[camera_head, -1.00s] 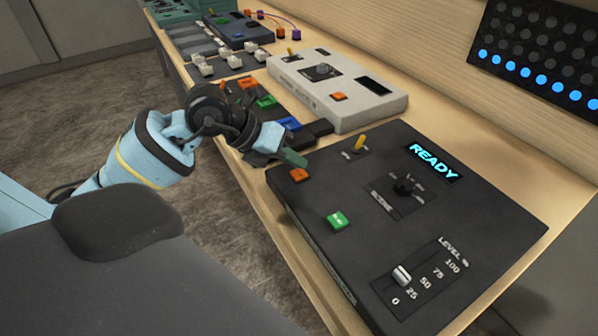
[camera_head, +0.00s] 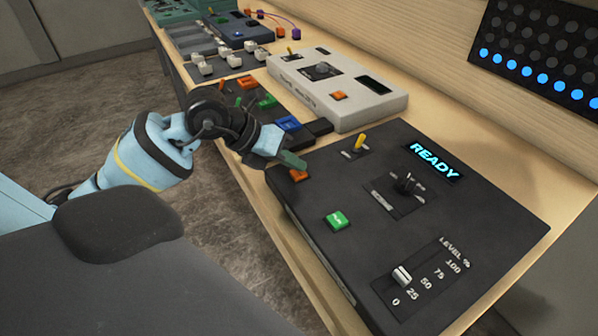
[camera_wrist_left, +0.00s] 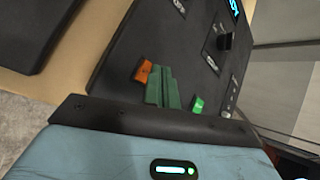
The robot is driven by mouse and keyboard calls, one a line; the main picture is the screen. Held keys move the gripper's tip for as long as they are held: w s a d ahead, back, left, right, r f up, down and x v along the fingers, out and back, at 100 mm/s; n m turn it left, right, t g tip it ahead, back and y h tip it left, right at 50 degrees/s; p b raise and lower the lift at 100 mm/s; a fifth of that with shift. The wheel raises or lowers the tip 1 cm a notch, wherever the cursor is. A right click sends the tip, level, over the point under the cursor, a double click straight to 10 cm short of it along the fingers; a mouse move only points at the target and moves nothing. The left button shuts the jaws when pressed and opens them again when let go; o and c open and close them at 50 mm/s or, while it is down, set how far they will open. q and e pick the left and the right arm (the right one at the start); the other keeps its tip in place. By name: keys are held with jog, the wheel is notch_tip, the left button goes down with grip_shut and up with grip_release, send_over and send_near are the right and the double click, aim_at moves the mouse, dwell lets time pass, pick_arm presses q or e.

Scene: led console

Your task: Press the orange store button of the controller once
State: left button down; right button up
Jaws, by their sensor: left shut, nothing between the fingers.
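The black controller (camera_head: 440,235) lies on the bench with a lit READY display (camera_head: 434,160). Its orange store button (camera_head: 298,176) is at its near left corner, partly hidden by my left gripper (camera_head: 291,160). The gripper is shut and empty, its green fingertips at the button. In the left wrist view the orange button (camera_wrist_left: 144,71) shows beside the shut green fingers (camera_wrist_left: 162,86). Whether the tips touch it or it is pushed in, I cannot tell. My right gripper is in neither view.
The controller also carries a green button (camera_head: 338,220), a yellow toggle (camera_head: 358,143), a black knob (camera_head: 405,184) and a slider (camera_head: 402,274). A white console (camera_head: 375,104) and other panels stand farther back. A light panel (camera_head: 540,50) shows a lit blue row.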

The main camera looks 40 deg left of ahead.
pick_arm(q)
jog(key=shift+f, duration=0.25)
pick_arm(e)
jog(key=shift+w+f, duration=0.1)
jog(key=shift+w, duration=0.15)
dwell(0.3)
pick_arm(q)
jog(key=shift+f, duration=0.15)
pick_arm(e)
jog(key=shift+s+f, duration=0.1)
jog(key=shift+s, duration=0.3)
pick_arm(q)
jog(key=shift+r+p, duration=0.35)
jog(key=shift+r, duration=0.5)
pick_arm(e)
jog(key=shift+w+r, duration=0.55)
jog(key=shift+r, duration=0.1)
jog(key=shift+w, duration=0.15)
